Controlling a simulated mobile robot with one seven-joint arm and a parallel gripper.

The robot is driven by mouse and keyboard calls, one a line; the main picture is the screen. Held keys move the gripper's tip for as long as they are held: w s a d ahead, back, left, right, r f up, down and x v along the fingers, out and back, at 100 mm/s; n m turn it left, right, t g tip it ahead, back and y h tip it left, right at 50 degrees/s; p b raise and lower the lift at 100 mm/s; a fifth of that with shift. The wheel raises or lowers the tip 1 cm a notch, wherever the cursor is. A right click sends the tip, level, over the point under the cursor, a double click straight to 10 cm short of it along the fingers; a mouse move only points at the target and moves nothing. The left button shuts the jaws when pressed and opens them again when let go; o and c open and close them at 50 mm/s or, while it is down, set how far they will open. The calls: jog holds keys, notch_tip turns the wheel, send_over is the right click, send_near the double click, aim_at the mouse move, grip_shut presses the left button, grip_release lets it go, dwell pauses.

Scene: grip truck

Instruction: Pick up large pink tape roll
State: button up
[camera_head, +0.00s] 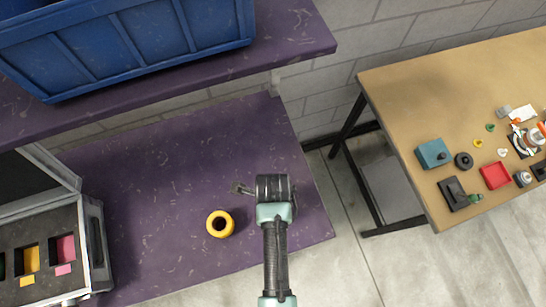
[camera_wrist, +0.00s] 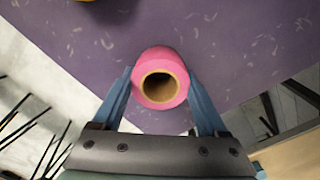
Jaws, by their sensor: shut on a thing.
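The large pink tape roll (camera_wrist: 160,59) shows in the wrist view, with its brown cardboard core facing the camera. My gripper (camera_wrist: 159,76) has one blue finger on each side of the roll and is shut on it. Purple surface shows behind the roll; I cannot tell whether the roll touches it or hangs just above it. In the head view my arm's end is over the right part of the lower purple shelf (camera_head: 165,165). The pink roll and my fingertips are hidden there behind my arm.
A yellow tape roll (camera_head: 219,224) lies on the shelf left of my arm. An open case (camera_head: 95,245) with coloured items stands at the far left. A blue crate (camera_head: 125,45) sits on the upper shelf. A wooden table (camera_head: 420,85) with several small objects stands at the right.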

jog(key=shift+c, duration=1)
jog(key=shift+r, duration=0.1)
notch_tip(320, 180, up, 10)
jog(key=shift+b, duration=0.3)
